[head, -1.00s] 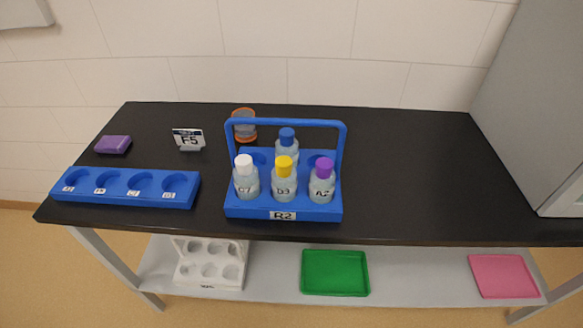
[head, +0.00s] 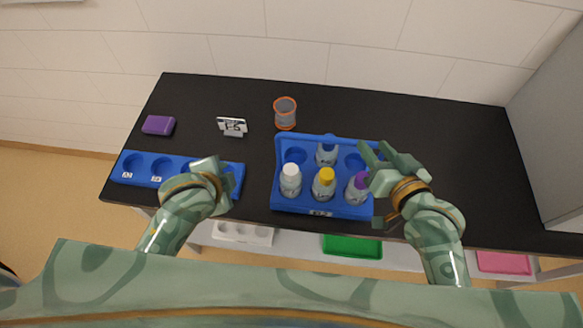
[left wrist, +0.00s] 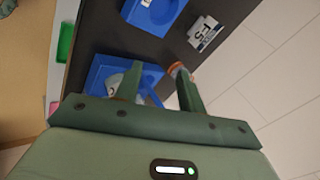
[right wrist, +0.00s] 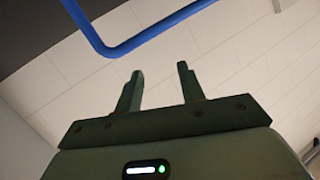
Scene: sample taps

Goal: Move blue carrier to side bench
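The blue carrier (head: 292,204) stands upright on the black bench, holding bottles with white (head: 290,170), yellow (head: 326,174), purple and blue caps. Its handle shows in the right wrist view (right wrist: 130,46), above and beyond the fingers. My right gripper (head: 377,153) is open and empty at the carrier's right side, near the purple-capped bottle, which it partly hides. My left gripper (head: 223,172) is open and empty left of the carrier, above the right end of the blue four-hole rack. The carrier also shows in the left wrist view (left wrist: 97,77). I cannot identify a side bench.
The blue rack (head: 133,170), a purple block (head: 158,125), a F5 sign (head: 232,126) and an orange-rimmed cup (head: 285,113) are on the black bench (head: 440,140). Green (head: 352,246) and pink (head: 503,262) trays lie on the lower shelf. The bench right of my right gripper is clear.

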